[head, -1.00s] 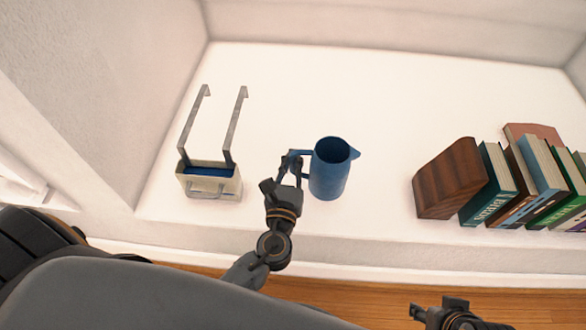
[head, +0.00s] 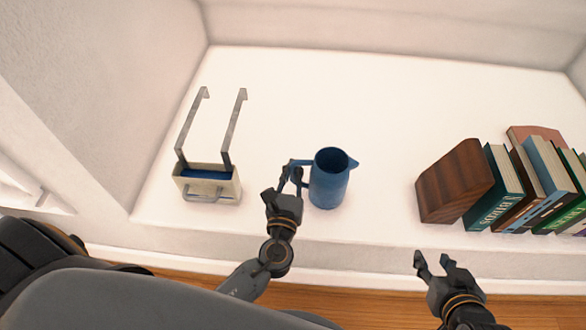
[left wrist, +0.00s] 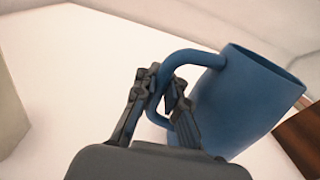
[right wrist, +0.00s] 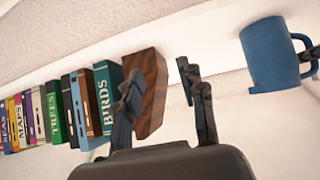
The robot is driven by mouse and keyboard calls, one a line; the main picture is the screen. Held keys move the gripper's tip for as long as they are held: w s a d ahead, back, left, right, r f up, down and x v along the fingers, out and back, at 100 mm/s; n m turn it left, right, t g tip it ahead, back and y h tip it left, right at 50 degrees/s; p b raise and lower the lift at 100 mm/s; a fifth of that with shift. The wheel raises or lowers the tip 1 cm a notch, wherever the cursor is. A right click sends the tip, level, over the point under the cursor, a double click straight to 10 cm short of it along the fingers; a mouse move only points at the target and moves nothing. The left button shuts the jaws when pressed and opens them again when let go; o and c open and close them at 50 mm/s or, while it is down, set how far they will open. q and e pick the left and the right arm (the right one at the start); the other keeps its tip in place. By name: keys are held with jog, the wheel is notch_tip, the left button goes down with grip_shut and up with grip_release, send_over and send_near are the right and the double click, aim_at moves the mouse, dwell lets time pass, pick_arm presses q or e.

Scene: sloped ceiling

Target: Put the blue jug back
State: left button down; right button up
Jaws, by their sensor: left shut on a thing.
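The blue jug (head: 329,180) stands upright on the white ledge, its spout to the right and its handle to the left. My left gripper (head: 290,172) is shut on the jug's handle. In the left wrist view the fingers (left wrist: 165,92) close around the handle of the jug (left wrist: 245,105). My right gripper (head: 433,262) is open and empty in front of the ledge, right of the jug. The right wrist view shows its spread fingers (right wrist: 160,95) and the jug (right wrist: 272,55) at the upper right.
A cream box with a blue inside and two grey hooked arms (head: 208,188) stands left of the jug. A brown wooden block (head: 452,183) and a row of several books (head: 500,190) stand on the right. The ledge behind the jug is clear.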

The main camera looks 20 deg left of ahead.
pick_arm(q)
jog(key=c, duration=1.4)
grip_release()
